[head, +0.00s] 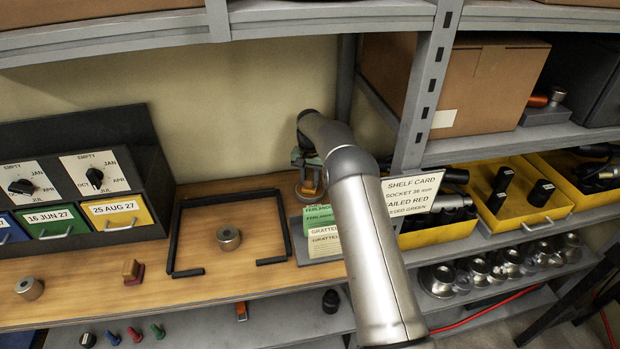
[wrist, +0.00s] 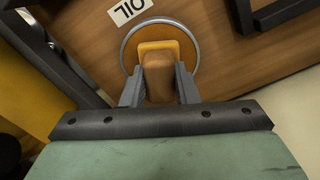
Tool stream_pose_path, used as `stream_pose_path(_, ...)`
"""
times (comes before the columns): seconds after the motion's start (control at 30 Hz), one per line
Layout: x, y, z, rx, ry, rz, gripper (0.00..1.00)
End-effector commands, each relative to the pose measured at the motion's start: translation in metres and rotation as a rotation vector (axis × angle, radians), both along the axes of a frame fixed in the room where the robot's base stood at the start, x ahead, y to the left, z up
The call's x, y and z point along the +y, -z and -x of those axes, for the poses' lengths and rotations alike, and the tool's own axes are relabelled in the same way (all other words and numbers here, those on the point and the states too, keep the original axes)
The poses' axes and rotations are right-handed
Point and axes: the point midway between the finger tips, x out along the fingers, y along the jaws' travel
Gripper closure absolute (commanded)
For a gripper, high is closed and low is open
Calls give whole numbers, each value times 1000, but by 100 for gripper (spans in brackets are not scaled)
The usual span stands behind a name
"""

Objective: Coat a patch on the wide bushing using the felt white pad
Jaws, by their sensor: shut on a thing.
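My gripper (wrist: 160,92) is shut on the wooden handle of a pad (wrist: 155,48) with a yellow-orange base; no white felt shows from above. The pad is over or in a round metal-rimmed dish (wrist: 125,62) beside a label reading OIL; contact is hidden. In the head view my gripper (head: 307,172) is at the back of the bench, partly behind my arm. A metal bushing (head: 228,238) stands inside a black frame on the bench. Another bushing (head: 29,288) stands at the front left. I cannot tell surely which is wider.
A red pad with a wooden handle (head: 132,271) stands between the bushings. The black frame (head: 183,216) borders the middle bushing, with a gap at its front. Green and cream cards (head: 322,232) stand right of it. A shelf post (head: 428,90) rises close to my arm.

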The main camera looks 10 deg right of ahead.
Motion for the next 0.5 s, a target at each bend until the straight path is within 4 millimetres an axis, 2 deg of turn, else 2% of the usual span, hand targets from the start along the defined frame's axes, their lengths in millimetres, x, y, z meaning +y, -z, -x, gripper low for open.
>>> stream_pose_path(0.23,0,-1,1,3,0,0,91)
stream_pose_path(0.5,0,-22,1,2,0,0,91)
